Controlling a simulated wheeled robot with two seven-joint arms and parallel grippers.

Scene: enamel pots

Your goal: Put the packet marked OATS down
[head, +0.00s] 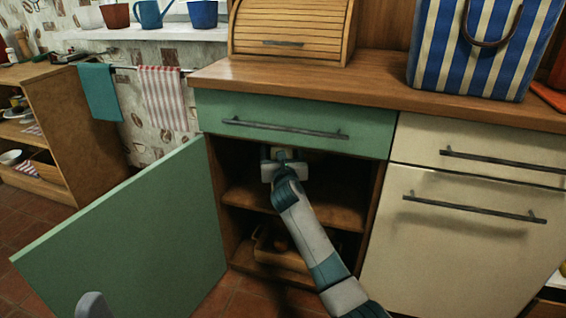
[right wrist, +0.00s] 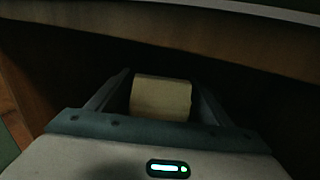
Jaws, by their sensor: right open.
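A pale, cream-coloured packet (right wrist: 160,98) stands between the fingers of my right gripper in the right wrist view. No marking can be read on it, so I cannot tell that it is the OATS one. My right gripper (right wrist: 160,82) is open around it. In the head view, my right gripper (head: 283,158) is inside the open cabinet (head: 213,190), above the upper shelf (head: 335,210) and below the green drawer. The gripper and arm mostly hide the packet there.
The green cabinet door (head: 130,235) stands wide open to the left. The green drawer (head: 300,125) above is closed. A basket (head: 285,262) sits on the lower shelf. A bread box (head: 290,30) and a striped bag (head: 480,50) stand on the counter.

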